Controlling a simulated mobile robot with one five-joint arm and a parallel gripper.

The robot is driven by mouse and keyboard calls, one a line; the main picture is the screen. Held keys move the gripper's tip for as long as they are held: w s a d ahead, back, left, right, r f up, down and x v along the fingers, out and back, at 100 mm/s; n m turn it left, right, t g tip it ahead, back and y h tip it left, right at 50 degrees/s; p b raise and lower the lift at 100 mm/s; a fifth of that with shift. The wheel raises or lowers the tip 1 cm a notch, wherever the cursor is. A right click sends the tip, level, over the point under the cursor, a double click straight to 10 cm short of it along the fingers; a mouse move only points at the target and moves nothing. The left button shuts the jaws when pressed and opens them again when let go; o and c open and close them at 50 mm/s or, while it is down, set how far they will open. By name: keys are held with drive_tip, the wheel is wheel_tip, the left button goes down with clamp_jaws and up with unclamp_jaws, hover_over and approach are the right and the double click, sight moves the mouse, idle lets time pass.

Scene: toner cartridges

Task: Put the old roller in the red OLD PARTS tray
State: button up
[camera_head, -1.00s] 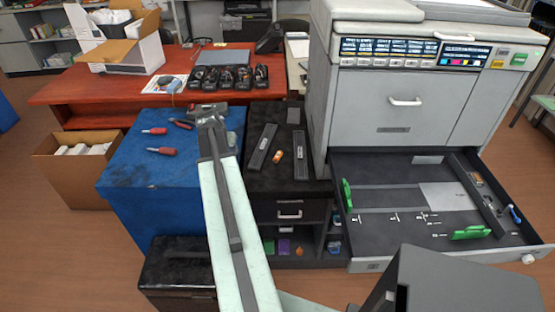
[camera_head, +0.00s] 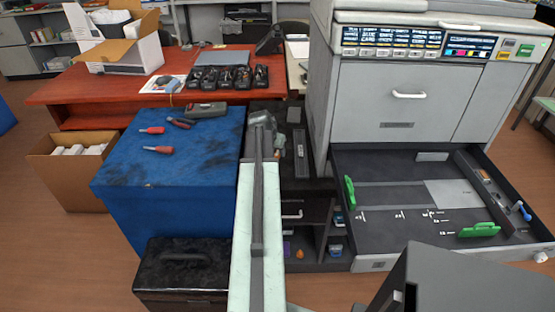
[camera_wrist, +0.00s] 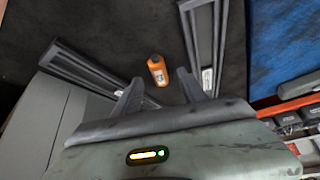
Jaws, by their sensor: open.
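Two long dark-grey parts lie on the black cabinet top; I cannot tell which is the old roller. The left part (camera_wrist: 82,72) and the right part (camera_wrist: 203,45) both show in the wrist view, each with a pale label. In the head view the right part (camera_head: 301,152) shows, and my arm hides the left one. My gripper (camera_wrist: 160,92) is open and empty, above the cabinet top. It also shows in the head view (camera_head: 262,121). An orange bottle (camera_wrist: 157,70) lies between the parts, just beyond my fingertips. I cannot make out a red OLD PARTS tray.
A blue cabinet (camera_head: 170,160) with red-handled tools stands left of my arm. The printer's open drawer (camera_head: 400,215) extends at the right. A red desk (camera_head: 120,92) with several black cartridges stands behind. A black case (camera_head: 185,280) is in front of the blue cabinet.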

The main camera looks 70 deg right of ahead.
sight(277, 154)
drive_tip(key=b+x, duration=0.1)
drive_tip(key=x, duration=0.2)
drive_tip(key=shift+f+b, duration=0.25)
drive_tip(key=shift+b, duration=0.15)
drive_tip(key=shift+r, duration=0.2)
drive_tip(key=shift+a, duration=0.1)
clamp_jaws()
